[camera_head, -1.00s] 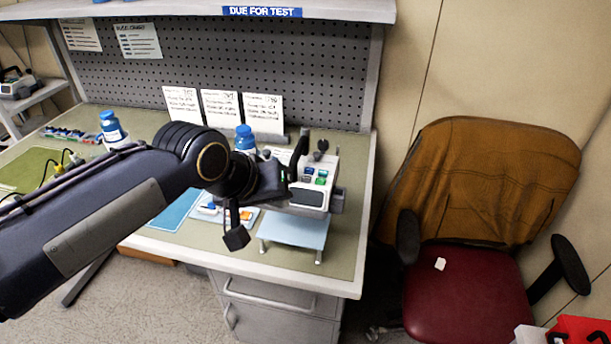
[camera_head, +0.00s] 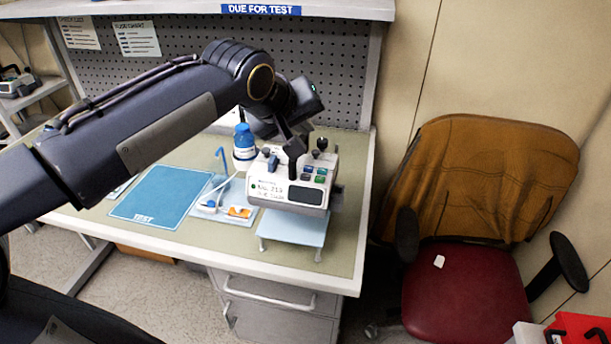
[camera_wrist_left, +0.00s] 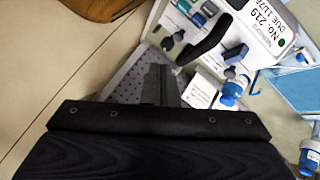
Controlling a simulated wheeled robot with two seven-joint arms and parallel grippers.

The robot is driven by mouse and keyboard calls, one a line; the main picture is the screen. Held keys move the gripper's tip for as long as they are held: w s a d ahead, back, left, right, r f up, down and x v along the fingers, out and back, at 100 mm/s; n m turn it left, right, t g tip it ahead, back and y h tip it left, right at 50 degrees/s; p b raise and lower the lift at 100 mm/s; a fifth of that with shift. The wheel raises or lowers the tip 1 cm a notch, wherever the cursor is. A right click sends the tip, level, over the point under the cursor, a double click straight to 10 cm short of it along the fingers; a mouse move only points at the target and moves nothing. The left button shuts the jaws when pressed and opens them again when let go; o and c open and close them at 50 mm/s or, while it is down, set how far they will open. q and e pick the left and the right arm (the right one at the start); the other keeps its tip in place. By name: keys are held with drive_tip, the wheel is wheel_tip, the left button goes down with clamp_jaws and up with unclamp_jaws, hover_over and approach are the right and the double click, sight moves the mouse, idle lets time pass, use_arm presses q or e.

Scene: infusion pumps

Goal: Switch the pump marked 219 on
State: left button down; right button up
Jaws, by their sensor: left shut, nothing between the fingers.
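The pale pump marked 219 (camera_head: 266,194) stands at the bench's front right, with a dark screen, small coloured buttons and dark knobs. Its label and a small green dot show clearly in the wrist view, where the pump (camera_wrist_left: 262,22) is at the upper right with its black handle (camera_wrist_left: 208,42). My left gripper (camera_head: 290,130) is above and just behind the pump in the head view, partly hidden by its own arm. In the wrist view its fingers (camera_wrist_left: 160,85) are shut and empty, beside the pump and apparently clear of it. My right gripper is not in view.
A blue-capped bottle (camera_head: 245,148) stands left of the pump. A blue TEST mat (camera_head: 158,196) and a small tray (camera_head: 232,214) lie left of it. A shelf (camera_head: 200,8) overhangs; a chair (camera_head: 468,280) stands right.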

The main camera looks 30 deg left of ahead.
sight(307, 174)
use_arm(q)
drive_tip(key=shift+f+b, duration=3.35)
drive_tip(key=shift+f, duration=0.9)
drive_tip(key=shift+f+b, duration=0.4)
drive_tip(key=shift+f, duration=0.1)
drive_tip(key=shift+s+f+b, duration=0.1)
drive_tip(key=shift+f+b, duration=0.45)
drive_tip(key=shift+f, duration=0.1)
drive_tip(key=shift+a, duration=0.1)
drive_tip(key=shift+r+p, duration=0.8)
drive_tip(key=shift+r, duration=0.3)
drive_tip(key=shift+a, duration=0.15)
drive_tip(key=shift+r, duration=0.1)
